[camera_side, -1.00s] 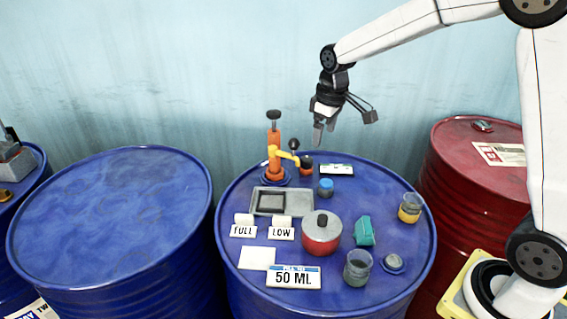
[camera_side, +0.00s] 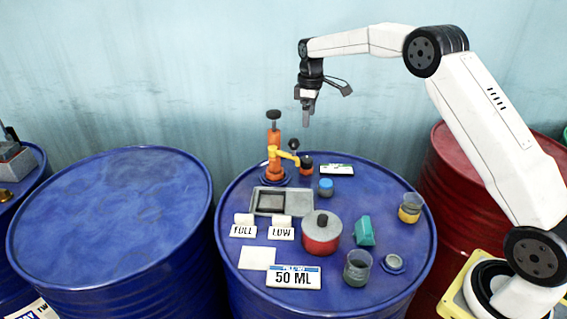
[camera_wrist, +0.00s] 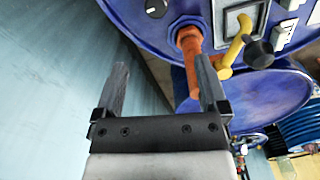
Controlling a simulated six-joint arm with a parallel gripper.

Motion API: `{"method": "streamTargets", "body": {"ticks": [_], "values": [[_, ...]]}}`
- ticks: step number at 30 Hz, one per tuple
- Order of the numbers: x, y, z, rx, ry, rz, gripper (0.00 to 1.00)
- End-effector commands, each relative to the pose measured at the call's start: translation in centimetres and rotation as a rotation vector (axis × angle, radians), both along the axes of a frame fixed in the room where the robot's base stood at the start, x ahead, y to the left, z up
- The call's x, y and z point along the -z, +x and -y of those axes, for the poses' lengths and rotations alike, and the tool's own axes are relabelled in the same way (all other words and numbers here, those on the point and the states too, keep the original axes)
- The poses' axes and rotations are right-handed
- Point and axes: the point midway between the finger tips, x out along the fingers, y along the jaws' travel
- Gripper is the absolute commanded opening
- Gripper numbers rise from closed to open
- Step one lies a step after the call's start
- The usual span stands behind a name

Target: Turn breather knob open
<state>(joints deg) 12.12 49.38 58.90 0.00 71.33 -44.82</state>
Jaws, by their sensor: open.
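The orange pump column (camera_side: 273,140) stands at the back of the middle blue drum, with a black round knob (camera_side: 273,115) on top. A yellow spout (camera_side: 284,155) comes off it, with a small black knob (camera_side: 294,144) at its side. A short orange-and-black knob (camera_side: 306,163) sits just right of it on the drum top. I cannot tell which is the breather knob. My gripper (camera_side: 306,118) is open and empty, pointing down above and right of the column. In the wrist view, my gripper (camera_wrist: 163,75) has its right finger overlapping the orange column (camera_wrist: 190,42).
The drum top (camera_side: 400,170) holds a grey tray, label cards, a red pot (camera_side: 321,236), a teal item (camera_side: 364,231) and several small jars. A red drum (camera_side: 447,160) stands at right. The left blue drum (camera_side: 110,215) is bare on top.

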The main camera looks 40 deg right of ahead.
Motion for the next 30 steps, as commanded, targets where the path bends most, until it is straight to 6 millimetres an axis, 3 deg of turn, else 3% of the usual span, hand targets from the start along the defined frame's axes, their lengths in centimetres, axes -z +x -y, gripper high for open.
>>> {"method": "streamTargets", "body": {"ticks": [5,16,30], "values": [[0.5,0.6,0.7,-0.02,0.002,-0.008,0.93],[7.3,0.5,0.5,-0.019,0.002,-0.01,0.93],[8.8,0.5,0.5,-0.019,0.002,-0.008,0.93]]}}
